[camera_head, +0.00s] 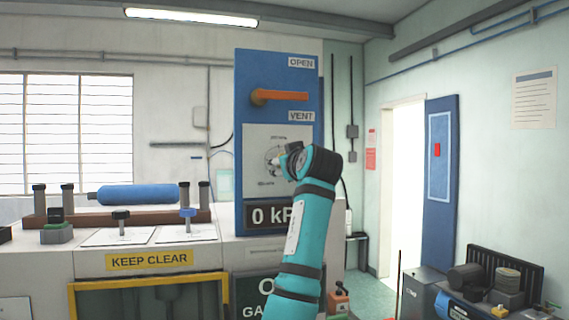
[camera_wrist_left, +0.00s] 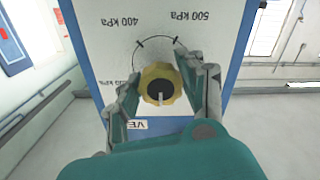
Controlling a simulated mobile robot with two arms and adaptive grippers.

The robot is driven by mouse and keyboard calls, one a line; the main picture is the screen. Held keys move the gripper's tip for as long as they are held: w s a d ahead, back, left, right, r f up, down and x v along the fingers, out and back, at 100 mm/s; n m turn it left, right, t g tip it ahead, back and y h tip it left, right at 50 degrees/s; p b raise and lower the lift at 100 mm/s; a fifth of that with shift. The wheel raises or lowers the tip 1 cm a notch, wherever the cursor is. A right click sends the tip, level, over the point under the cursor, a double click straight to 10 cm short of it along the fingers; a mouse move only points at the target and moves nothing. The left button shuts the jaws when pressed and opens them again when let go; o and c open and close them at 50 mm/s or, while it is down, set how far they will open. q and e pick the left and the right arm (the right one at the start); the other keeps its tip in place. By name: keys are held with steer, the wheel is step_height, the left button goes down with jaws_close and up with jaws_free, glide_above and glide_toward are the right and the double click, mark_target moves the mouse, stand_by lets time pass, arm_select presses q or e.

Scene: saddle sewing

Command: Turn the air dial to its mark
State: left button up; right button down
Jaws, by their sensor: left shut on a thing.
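The air dial (camera_wrist_left: 160,86) is a yellow scalloped knob with a dark centre and a pale pointer line. It sits on a white scale plate (camera_head: 259,141) on the blue panel (camera_head: 243,95). The wrist view shows the scale upside down, with 400 kPa and 500 kPa labels and an arc with ticks; the pointer line lies toward the bottom of that picture. My left gripper (camera_wrist_left: 163,88) is shut on the dial, one finger on each side. In the head view my left gripper (camera_head: 291,161) hides part of the dial. The readout (camera_head: 270,216) shows 0 kP, its end hidden by my arm.
An orange lever handle (camera_head: 280,95) sits above the dial between OPEN and VENT labels. A blue cylinder (camera_head: 146,195) lies on the bench at left, behind a KEEP CLEAR sign (camera_head: 149,260). A blue door (camera_head: 441,190) stands open at right.

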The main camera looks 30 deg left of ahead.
arm_select(q)
steer(key=shift+f, duration=0.25)
steer(key=o, duration=1.2)
steer(key=shift+r, duration=0.15)
steer(key=shift+d, duration=0.1)
steer(key=v, duration=1.2)
